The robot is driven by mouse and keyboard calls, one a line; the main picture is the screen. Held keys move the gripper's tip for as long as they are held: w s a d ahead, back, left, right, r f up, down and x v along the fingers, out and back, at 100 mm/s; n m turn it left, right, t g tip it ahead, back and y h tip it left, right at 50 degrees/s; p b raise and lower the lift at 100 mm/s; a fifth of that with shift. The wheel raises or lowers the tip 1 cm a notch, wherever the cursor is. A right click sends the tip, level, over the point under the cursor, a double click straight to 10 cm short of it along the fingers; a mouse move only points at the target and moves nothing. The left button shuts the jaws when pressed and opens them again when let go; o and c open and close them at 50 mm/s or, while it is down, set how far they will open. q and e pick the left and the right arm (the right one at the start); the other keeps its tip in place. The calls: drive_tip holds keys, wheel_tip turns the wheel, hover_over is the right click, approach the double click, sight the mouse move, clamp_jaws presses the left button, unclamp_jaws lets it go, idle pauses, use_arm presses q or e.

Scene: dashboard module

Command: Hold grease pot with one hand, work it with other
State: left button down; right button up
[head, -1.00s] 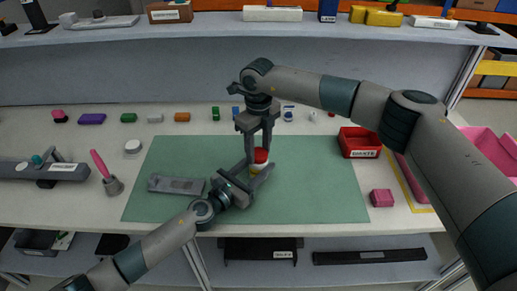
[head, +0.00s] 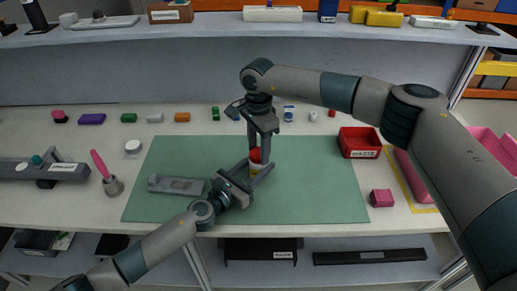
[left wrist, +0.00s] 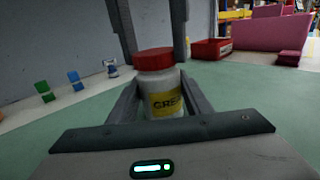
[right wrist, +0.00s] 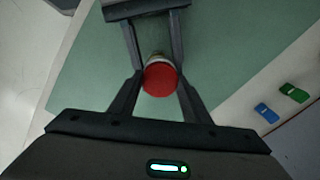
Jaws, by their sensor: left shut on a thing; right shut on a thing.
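The grease pot (head: 254,170) is a white jar with a yellow label and a red lid (head: 256,156). It stands upright over the green mat, and its label shows in the left wrist view (left wrist: 165,102). My left gripper (head: 257,172) reaches in low from the front left and is shut on the pot's body. My right gripper (head: 259,147) comes from above and is shut on the red lid. The lid sits on the jar, and the right wrist view shows it from above (right wrist: 160,80) between the fingers. Whether the lid's thread is loose cannot be seen.
A grey slotted plate (head: 177,185) lies on the green mat (head: 320,195) left of the pot. A red bin (head: 360,142) and a pink block (head: 381,198) are at the right. Small coloured parts line the back.

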sight(259, 153)
drive_tip(key=shift+r, duration=0.2)
idle(0.7)
drive_tip(key=shift+r, duration=0.75)
drive_tip(key=shift+r, duration=0.25)
drive_tip(key=shift+r, duration=1.9)
use_arm(q)
drive_tip(key=c, duration=0.8)
unclamp_jaws()
drive_tip(key=shift+c, duration=0.2)
drive_tip(key=b+v, duration=0.1)
drive_tip(key=v, duration=1.1)
use_arm(e)
drive_tip(key=shift+f, duration=0.7)
